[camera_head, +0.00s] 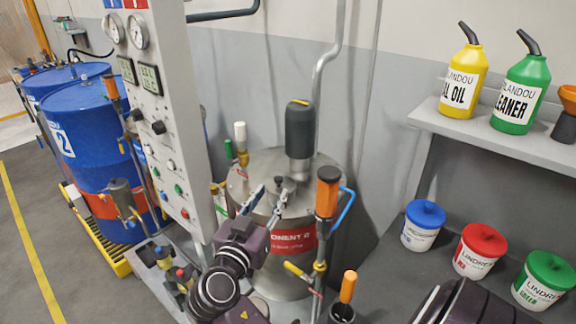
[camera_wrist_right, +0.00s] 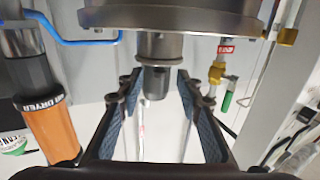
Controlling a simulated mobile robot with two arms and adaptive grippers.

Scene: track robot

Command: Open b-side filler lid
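The steel tank with a red "COMPONENT 2" label (camera_head: 292,241) stands in the middle of the head view. Small fittings sit on its round steel top (camera_head: 262,165); I cannot tell surely which is the b-side filler lid. My right gripper (camera_head: 268,190) is over the near side of this top, fingers apart. In the right wrist view, my right gripper (camera_wrist_right: 160,112) is open, with a short metal stub (camera_wrist_right: 155,80) between and beyond its fingers, under a round steel flange (camera_wrist_right: 170,16). No contact between fingers and stub is clear. My left gripper is not in view.
Blue drums (camera_head: 90,135) stand farther left. A shelf (camera_head: 455,128) and several small tubs are at right.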

